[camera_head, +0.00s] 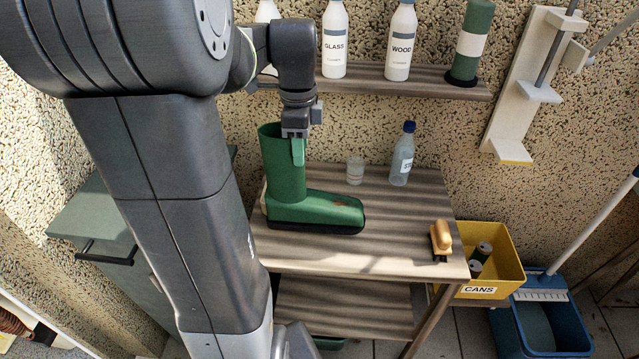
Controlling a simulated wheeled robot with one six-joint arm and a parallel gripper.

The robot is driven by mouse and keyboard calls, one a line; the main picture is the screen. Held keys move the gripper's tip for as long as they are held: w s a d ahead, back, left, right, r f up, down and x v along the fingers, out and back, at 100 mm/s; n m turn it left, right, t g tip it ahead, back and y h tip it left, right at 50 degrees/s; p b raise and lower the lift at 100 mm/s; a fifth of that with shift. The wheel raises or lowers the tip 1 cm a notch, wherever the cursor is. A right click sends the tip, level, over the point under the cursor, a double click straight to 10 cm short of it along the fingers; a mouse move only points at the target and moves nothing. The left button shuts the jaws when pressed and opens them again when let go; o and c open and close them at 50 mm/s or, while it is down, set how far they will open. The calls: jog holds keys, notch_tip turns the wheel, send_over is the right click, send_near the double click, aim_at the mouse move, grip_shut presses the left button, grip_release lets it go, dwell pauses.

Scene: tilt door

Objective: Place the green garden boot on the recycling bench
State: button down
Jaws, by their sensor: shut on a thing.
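The green garden boot (312,209) is upright, its toe pointing right, with a dark sole. My gripper (298,150) is shut on the rim of the boot's shaft, one finger showing against the green. The boot is over the left part of the slatted wooden bench (400,225). Its sole is at or very close to the bench top; I cannot tell whether it touches. My arm hides part of the bench's left side.
A clear glass (355,171) and a blue-capped bottle (402,155) stand at the bench's back. A brush (441,238) lies at the right. A shelf (440,80) with bottles is above. A yellow CANS crate (507,255) and blue bucket (545,325) are right.

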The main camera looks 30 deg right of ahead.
aim_at(302, 171)
jog(key=shift+f, duration=3.35)
jog(key=shift+f, duration=0.15)
jog(key=c, duration=0.8)
grip_release()
notch_tip(302, 171, up, 12)
jog(key=shift+r, duration=0.15)
